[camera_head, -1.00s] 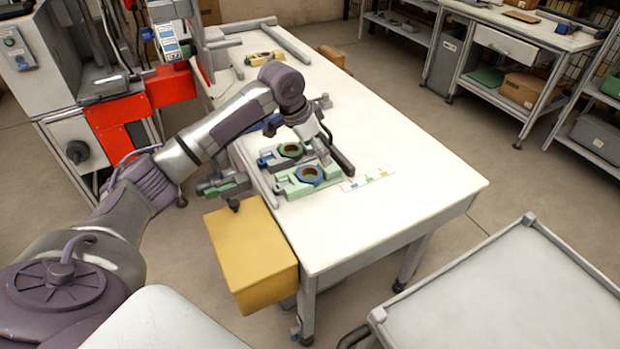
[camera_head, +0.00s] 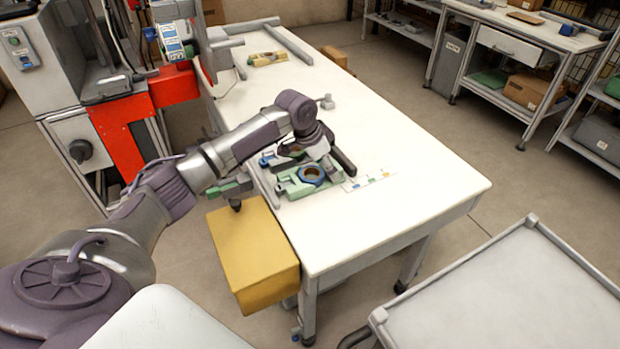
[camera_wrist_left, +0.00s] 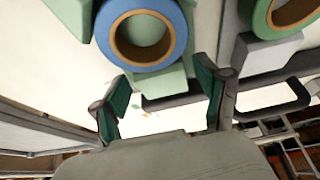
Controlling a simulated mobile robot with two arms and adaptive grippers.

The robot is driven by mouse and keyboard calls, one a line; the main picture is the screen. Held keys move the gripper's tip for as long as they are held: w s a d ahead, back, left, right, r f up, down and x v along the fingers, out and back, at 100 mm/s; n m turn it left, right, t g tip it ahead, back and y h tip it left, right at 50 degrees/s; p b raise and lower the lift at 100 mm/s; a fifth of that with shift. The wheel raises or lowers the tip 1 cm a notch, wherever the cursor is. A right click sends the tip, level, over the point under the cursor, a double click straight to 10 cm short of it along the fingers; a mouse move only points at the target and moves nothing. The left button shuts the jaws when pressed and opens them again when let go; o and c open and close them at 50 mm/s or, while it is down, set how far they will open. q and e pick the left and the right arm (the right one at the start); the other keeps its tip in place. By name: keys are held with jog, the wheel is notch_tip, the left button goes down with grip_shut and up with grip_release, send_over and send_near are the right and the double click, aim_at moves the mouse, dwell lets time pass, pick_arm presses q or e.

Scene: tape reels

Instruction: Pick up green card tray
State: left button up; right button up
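A light green tray (camera_head: 296,190) lies on the white table and carries a blue ring-shaped reel (camera_head: 311,175). In the left wrist view, the tray (camera_wrist_left: 158,88) shows under the blue reel (camera_wrist_left: 142,33), with part of it between my fingers. My left gripper (camera_wrist_left: 163,76) is open, its two dark green fingers apart. I cannot tell whether they touch the tray. In the head view, my left wrist is low over the trays and hides much of a second tray behind. That tray's green reel (camera_wrist_left: 292,12) shows in the left wrist view.
The white table (camera_head: 400,205) is clear at its near right. A small card with coloured marks (camera_head: 370,181) lies right of the trays. A yellow box (camera_head: 254,255) stands at the table's left edge. A grey cart (camera_head: 510,295) stands at lower right.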

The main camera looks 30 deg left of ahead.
pick_arm(q)
jog(key=c, duration=1)
jog(key=shift+r, duration=0.2)
